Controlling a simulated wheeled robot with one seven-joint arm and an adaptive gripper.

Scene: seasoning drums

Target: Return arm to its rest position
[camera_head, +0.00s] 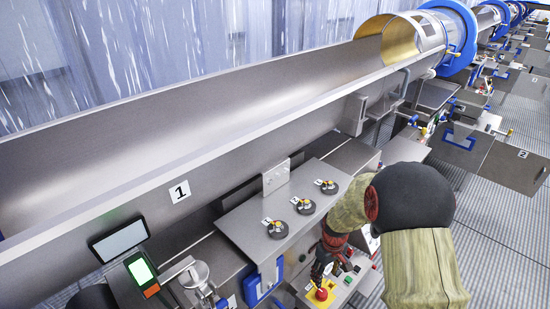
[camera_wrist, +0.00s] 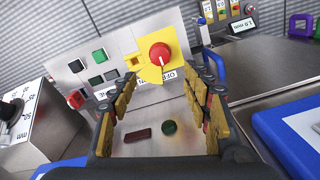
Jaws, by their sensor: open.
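My arm comes in from the right in the head view, with a large dark joint and a tan padded link. My gripper (camera_head: 320,268) hangs over the grey control box near the bottom of that view. In the wrist view my gripper (camera_wrist: 163,88) is open, its yellow-padded fingers spread with nothing held between them. The control panel (camera_wrist: 122,68) lies beyond the fingertips, with a red mushroom button (camera_wrist: 160,54) on a yellow plate. The red button also shows in the head view (camera_head: 321,294), just below the gripper. Whether the fingers touch the panel I cannot tell.
A long steel trough (camera_head: 150,130) marked 1 runs to a blue-ringed drum (camera_head: 455,40). A steel shelf with several dark round valves (camera_head: 304,205) stands left of my gripper. A lit green screen (camera_head: 141,270) is at lower left.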

